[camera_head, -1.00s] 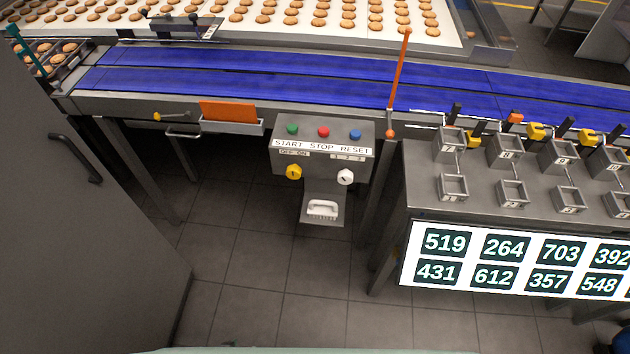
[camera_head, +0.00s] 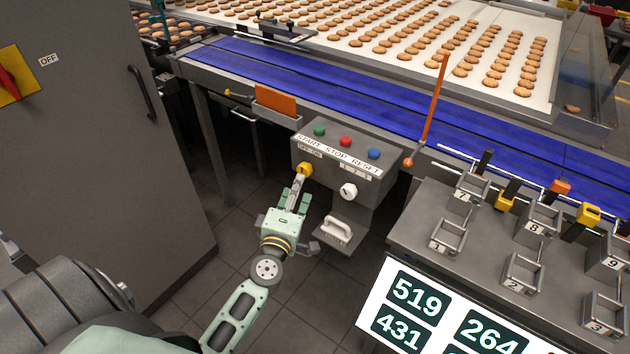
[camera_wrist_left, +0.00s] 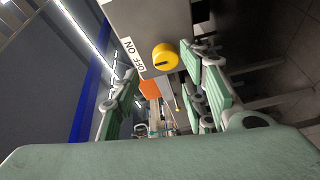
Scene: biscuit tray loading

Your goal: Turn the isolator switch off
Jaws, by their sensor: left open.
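A yellow rotary knob (camera_head: 305,170) sits under an OFF ON label on the front of the grey control box (camera_head: 378,193). My left gripper (camera_head: 297,188) is just in front of this knob. In the left wrist view its open fingers stand either side of the view, with the yellow knob (camera_wrist_left: 165,56) ahead between them. I cannot tell whether a finger touches it. A red handle on a yellow plate (camera_head: 18,75), beside an OFF label, is on the grey cabinet (camera_head: 100,150) at the far left, partly cut off. My right gripper is not in view.
Green, red and blue buttons (camera_head: 345,141) sit on top of the box. A white knob (camera_head: 348,191) and a white handle (camera_head: 337,230) are right of and below the yellow knob. The blue conveyor (camera_head: 330,95) runs behind. A numbered bench (camera_head: 480,245) stands at right.

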